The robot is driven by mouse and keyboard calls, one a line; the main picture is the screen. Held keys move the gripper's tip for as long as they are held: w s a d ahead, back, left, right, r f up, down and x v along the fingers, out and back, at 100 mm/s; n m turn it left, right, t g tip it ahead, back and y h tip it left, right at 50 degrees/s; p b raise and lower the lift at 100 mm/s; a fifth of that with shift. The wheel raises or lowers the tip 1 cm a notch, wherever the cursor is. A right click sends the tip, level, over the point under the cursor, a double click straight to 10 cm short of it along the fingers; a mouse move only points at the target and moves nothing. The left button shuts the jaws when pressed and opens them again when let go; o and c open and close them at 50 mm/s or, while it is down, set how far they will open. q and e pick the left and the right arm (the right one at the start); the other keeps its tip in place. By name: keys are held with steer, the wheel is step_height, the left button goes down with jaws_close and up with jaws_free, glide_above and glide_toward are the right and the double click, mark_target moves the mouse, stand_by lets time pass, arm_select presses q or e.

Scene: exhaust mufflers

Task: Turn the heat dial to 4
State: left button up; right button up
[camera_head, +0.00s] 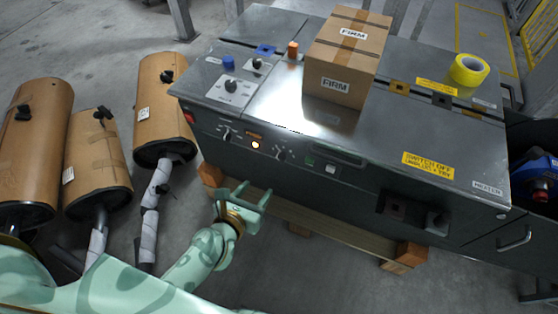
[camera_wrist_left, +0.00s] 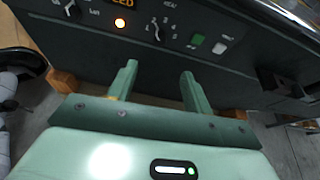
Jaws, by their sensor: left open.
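The heat dial (camera_head: 280,154) is a small dark knob on the dark front panel of the machine (camera_head: 330,190), right of a lit orange lamp. In the left wrist view the heat dial (camera_wrist_left: 155,30) has white numbers around it and a "HEAT" label above; its exact setting is too small to read. My left gripper (camera_head: 255,190) is open and empty, below the dial and apart from it. In the left wrist view the fingers of my left gripper (camera_wrist_left: 159,70) point toward the panel, with the dial beyond the gap between them. My right gripper is not in view.
Another knob (camera_head: 227,133) sits left of the lit lamp (camera_head: 256,145). A green button (camera_wrist_left: 197,40) and a white button (camera_wrist_left: 220,47) are right of the dial. A cardboard box (camera_head: 350,55) and yellow tape (camera_head: 468,69) stand on the machine. Wrapped mufflers (camera_head: 160,105) stand at left.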

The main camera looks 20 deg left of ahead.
arm_select(q)
steer(key=b, duration=0.2)
glide_toward(280, 160)
steer(key=b+x, duration=0.1)
steer(key=x, duration=0.3)
steer(key=b+x, duration=0.2)
steer(key=x, duration=0.2)
steer(key=shift+s+f, duration=0.1)
steer(key=shift+f, duration=0.1)
steer(key=shift+w+b, duration=0.3)
steer(key=shift+w, duration=0.3)
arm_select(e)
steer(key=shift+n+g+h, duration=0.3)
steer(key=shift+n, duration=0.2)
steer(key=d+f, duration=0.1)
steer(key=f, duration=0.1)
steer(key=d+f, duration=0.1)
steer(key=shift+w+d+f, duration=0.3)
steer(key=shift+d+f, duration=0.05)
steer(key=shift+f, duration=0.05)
arm_select(q)
steer(key=c, duration=1)
